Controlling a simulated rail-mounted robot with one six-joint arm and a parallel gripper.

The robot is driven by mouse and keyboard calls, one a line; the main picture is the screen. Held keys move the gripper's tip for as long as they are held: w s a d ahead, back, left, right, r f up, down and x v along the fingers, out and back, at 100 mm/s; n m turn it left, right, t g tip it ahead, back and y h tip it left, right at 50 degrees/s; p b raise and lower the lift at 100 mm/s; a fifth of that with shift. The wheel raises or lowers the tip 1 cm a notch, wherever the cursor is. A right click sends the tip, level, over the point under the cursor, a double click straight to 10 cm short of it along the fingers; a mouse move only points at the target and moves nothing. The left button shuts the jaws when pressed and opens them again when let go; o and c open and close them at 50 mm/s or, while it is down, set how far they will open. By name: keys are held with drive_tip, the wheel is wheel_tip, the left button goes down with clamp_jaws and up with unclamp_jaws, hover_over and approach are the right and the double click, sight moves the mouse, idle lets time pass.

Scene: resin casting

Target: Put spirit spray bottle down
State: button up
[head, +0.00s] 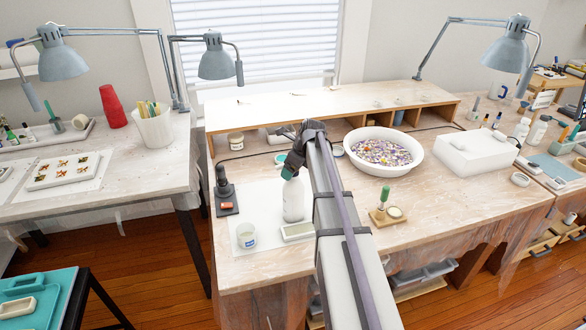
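The spirit spray bottle (293,201) is white and upright, over the white sheet (262,195) on the middle workbench. Its base looks to be at the sheet, but I cannot tell if it touches or hangs just above. My gripper (292,166) is at the top of the bottle, at its teal and dark head. My arm comes in from the lower right and covers part of the view there. The fingers are small and dark against the bottle's head, so I cannot see whether they grip it or stand open around it.
A white cup (246,236) and a shallow white tray (297,231) stand in front of the bottle. A dark tool on a stand (225,194) is to the left. A white bowl of colourful pieces (416,160) and a green-handled tool on a wooden block (383,204) are to the right.

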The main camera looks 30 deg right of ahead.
drive_tip(key=p+v, duration=1.2)
drive_tip(key=v, duration=0.1)
drive_tip(key=s+a+f+n+g+h, duration=0.2)
drive_tip(key=s+a+n+g, duration=0.1)
drive_tip(key=s+a+n, duration=2)
drive_tip(key=a+n, duration=0.3)
drive_tip(key=n, duration=0.3)
drive_tip(key=shift+g+b, duration=0.3)
drive_tip(key=shift+o, duration=0.3)
drive_tip(key=shift+w+a, duration=0.1)
